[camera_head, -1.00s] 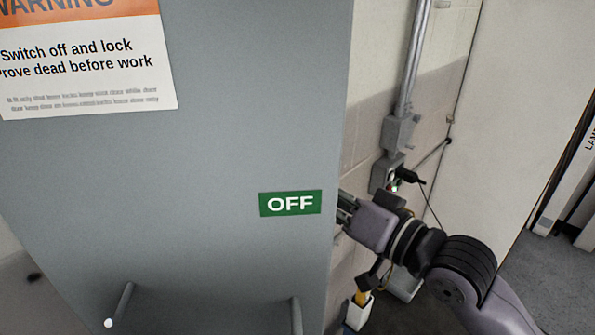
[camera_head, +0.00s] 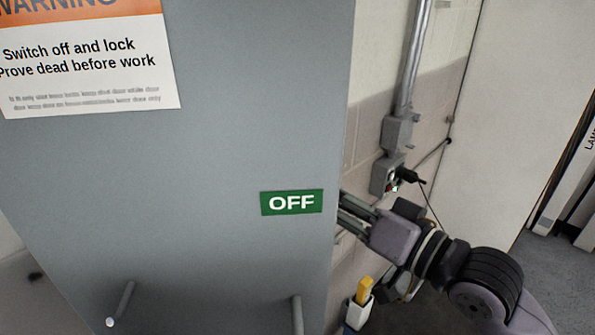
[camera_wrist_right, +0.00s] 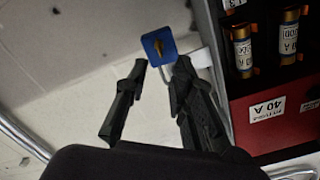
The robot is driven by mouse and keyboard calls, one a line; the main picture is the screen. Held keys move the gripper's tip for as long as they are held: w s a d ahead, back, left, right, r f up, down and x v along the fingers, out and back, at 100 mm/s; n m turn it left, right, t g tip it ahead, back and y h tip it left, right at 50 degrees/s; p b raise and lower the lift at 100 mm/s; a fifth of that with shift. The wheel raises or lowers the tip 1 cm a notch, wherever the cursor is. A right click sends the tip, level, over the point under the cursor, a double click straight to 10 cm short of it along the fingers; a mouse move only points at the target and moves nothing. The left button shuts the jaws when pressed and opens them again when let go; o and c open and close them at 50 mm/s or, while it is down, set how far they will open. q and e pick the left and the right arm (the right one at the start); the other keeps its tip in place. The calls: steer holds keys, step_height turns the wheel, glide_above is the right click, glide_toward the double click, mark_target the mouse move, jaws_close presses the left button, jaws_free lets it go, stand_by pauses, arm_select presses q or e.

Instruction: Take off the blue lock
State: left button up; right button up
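The blue lock (camera_wrist_right: 158,46) shows in the right wrist view just beyond my right fingertips, with a silvery shackle-like piece (camera_wrist_right: 194,61) at its right. The lock is not visible in the head view. My right gripper (camera_wrist_right: 158,72) is open, its two black fingers apart with nothing between them. In the head view, my right gripper (camera_head: 352,212) is at the right edge of the grey cabinet (camera_head: 220,130), its tips partly hidden behind that edge. My left gripper is not in view.
A red panel (camera_wrist_right: 270,122) with fuses (camera_wrist_right: 290,35) is close right of my right gripper. The cabinet front bears a green OFF sign (camera_head: 292,203) and a warning sign (camera_head: 85,65). A switch box (camera_head: 387,174) is on the wall; a white holder (camera_head: 358,311) stands below.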

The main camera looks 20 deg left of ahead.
steer(key=v, duration=0.3)
steer(key=shift+d, duration=0.15)
steer(key=v, duration=1.1)
steer(key=shift+s+d, duration=0.2)
steer(key=shift+d, duration=0.15)
